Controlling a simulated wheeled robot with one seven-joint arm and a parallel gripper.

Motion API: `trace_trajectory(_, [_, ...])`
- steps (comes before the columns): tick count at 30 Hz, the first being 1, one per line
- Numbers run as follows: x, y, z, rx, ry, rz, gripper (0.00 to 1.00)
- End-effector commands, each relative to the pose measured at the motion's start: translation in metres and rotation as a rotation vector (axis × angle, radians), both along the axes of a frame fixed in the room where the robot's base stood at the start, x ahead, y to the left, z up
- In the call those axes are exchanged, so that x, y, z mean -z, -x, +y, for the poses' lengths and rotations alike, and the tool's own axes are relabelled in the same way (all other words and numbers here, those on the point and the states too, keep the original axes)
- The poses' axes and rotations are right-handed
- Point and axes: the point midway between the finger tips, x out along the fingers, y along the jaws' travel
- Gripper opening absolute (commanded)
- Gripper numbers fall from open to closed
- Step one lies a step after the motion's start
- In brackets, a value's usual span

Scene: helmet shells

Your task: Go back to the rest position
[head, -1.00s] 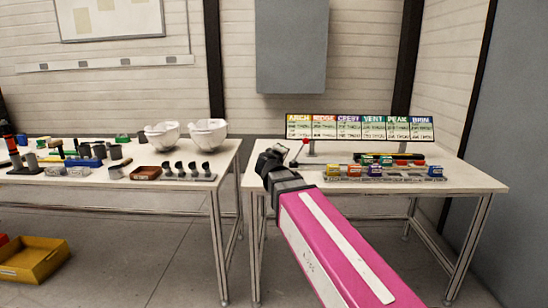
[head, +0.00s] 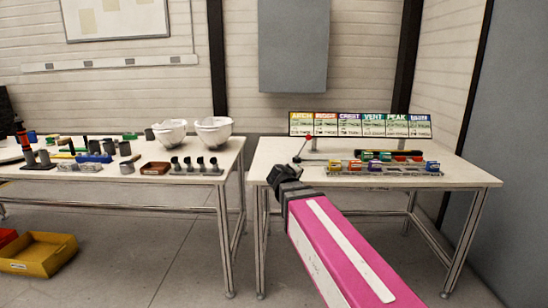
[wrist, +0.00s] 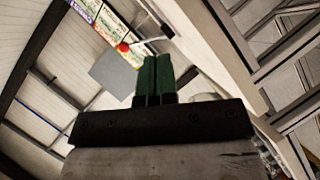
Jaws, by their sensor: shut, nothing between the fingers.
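My gripper (wrist: 153,78) shows in the wrist view with its two green fingers pressed together and nothing between them. In the head view my pink arm reaches in from the bottom right. Its dark wrist end (head: 284,178) is in front of the left front part of the right table (head: 440,176); the fingers cannot be made out there. The wrist view also shows a red ball-topped lever (wrist: 123,47) beyond the fingers, apart from them.
On the right table stand the lever (head: 304,145), a row of coloured blocks on a rack (head: 382,174) and a labelled card board (head: 360,125). The left table (head: 150,189) holds two white helmet shells (head: 213,131) and several tools. A yellow bin (head: 40,254) is on the floor.

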Motion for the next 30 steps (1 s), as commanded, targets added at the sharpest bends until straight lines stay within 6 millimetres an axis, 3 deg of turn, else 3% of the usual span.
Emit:
trace_trajectory(8, [0.102, 0.037, -0.056, 0.171, -0.208, 0.237, 0.00])
trace_trajectory(12, [0.170, 0.076, -0.084, 0.293, -0.374, 0.418, 0.00])
trace_trajectory(18, [0.249, 0.140, -0.104, 0.449, -0.615, 0.668, 0.00])
trace_trajectory(24, [0.288, 0.185, -0.106, 0.540, -0.794, 0.833, 0.00])
trace_trajectory(30, [0.297, 0.197, -0.104, 0.564, -0.853, 0.883, 0.00])
